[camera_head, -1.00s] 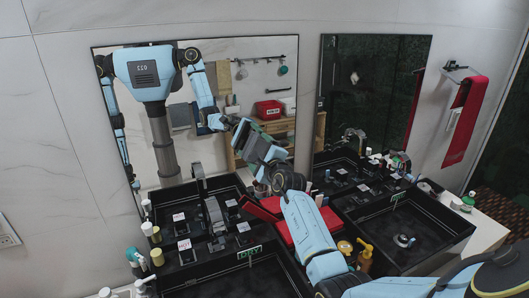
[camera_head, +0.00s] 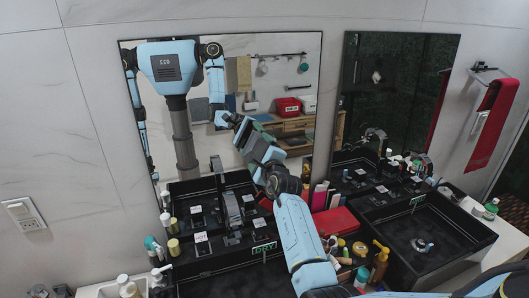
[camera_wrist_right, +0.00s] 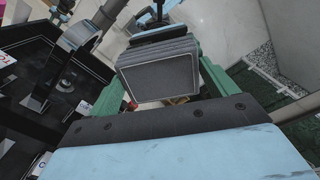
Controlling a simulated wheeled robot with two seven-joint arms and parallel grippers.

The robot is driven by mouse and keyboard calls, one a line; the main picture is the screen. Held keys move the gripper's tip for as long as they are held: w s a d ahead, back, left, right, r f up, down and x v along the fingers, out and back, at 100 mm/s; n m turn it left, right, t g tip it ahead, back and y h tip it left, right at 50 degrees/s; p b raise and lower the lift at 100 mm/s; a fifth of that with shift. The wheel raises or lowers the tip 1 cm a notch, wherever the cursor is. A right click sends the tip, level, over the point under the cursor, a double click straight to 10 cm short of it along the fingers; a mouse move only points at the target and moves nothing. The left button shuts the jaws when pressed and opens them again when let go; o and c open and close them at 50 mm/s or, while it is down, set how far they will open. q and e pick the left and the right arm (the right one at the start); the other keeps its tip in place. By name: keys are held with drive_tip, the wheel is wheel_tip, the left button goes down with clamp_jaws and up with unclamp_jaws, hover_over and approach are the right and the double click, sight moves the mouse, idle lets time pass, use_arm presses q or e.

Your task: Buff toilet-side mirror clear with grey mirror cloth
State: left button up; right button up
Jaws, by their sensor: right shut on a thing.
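The left mirror (camera_head: 215,95) hangs behind the left sink and reflects me and the room clearly. The right mirror (camera_head: 400,90) looks dark, with a small pale patch (camera_head: 376,76). My right gripper (camera_head: 245,135) is raised in front of the left mirror's lower part. In the right wrist view, its green fingers are shut on a folded grey cloth (camera_wrist_right: 160,72). Whether the cloth touches the glass, I cannot tell. My left gripper is not in view, apart from what the mirror may reflect.
Two black sinks, left (camera_head: 230,285) and right (camera_head: 430,235), stand below the mirrors. A red box (camera_head: 337,221), bottles and jars crowd the counter between them. A tall faucet (camera_head: 232,210) stands below my right gripper. A red towel (camera_head: 493,125) hangs at right.

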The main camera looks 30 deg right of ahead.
drive_tip(key=shift+s+a, duration=0.2)
drive_tip(key=shift+s, duration=0.25)
drive_tip(key=shift+v, duration=2.5)
drive_tip(key=shift+d, duration=0.1)
drive_tip(key=shift+v, duration=1.5)
